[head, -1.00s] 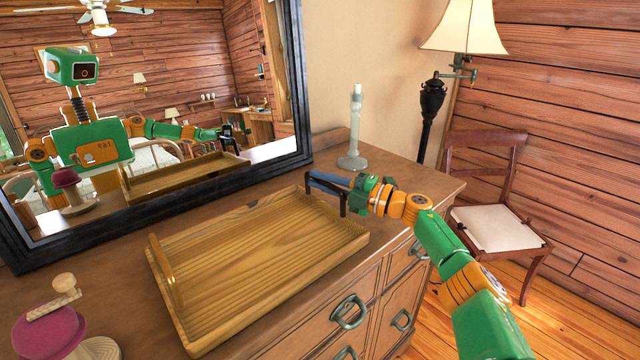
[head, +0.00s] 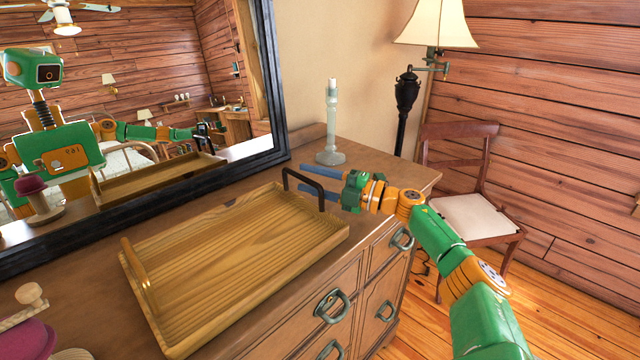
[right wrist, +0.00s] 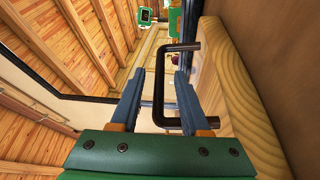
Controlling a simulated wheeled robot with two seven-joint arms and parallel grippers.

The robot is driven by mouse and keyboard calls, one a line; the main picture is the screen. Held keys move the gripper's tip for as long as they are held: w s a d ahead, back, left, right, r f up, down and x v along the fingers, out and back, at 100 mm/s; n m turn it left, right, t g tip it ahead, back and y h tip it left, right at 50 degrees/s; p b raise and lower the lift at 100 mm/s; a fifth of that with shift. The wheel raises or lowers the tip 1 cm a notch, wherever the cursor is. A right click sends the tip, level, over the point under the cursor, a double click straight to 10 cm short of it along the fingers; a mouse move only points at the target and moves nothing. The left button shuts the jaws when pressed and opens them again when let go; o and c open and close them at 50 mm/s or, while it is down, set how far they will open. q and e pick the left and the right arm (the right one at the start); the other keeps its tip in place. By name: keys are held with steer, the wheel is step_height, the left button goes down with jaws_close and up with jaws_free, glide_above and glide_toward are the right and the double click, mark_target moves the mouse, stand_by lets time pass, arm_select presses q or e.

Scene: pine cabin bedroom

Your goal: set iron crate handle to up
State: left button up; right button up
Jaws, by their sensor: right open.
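A wooden crate (head: 216,263), shallow like a tray, lies on the dresser. Its black iron handle (head: 303,180) stands upright at the crate's right end; a wooden handle (head: 135,265) stands at the left end. My right gripper (head: 303,178) is open at the iron handle, with its two blue fingers spread apart. In the right wrist view the iron handle (right wrist: 159,85) shows between the open fingers, with no clear grip on it. My left gripper is not in view.
A pale candlestick (head: 331,125) stands on the dresser (head: 375,170) behind my right gripper. A large mirror (head: 275,75) leans behind the crate. A magenta object (head: 25,340) is at the front left. A chair and floor lamp stand to the right.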

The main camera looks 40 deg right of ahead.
mark_target(306, 178)
steer(key=v, duration=0.1)
steer(key=b+v, duration=0.1)
steer(key=v, duration=0.1)
steer(key=shift+s+d+f, duration=0.1)
steer(key=shift+s+f, duration=0.1)
steer(key=shift+s+d+r, duration=0.1)
steer(key=shift+s+r, duration=0.05)
steer(key=shift+s, duration=0.15)
